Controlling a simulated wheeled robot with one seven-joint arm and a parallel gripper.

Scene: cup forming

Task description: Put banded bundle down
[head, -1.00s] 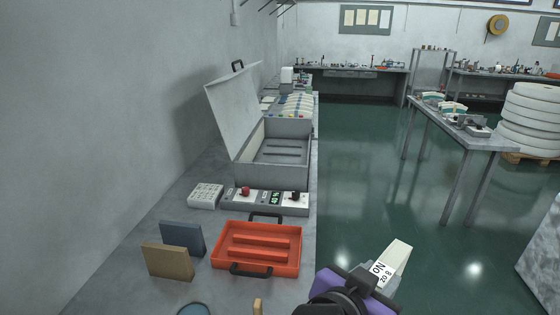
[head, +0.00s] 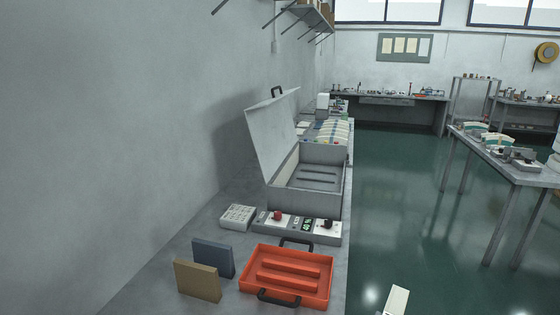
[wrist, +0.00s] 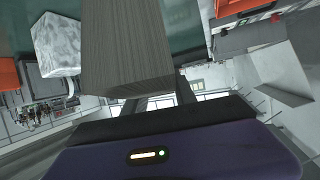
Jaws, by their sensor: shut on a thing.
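The banded bundle (head: 397,301) shows in the head view as a pale, cream-coloured block tip at the bottom edge, over the floor to the right of the bench. The rest of it is below the frame. In the wrist view the bundle (wrist: 127,50) is a large grey block with fine stripes, just ahead of my gripper (wrist: 158,100). My gripper is shut on it. The finger contact is mostly hidden behind the bundle and the purple gripper body. The gripper itself is out of the head view.
A side table (head: 524,178) stands right; green floor between is clear.

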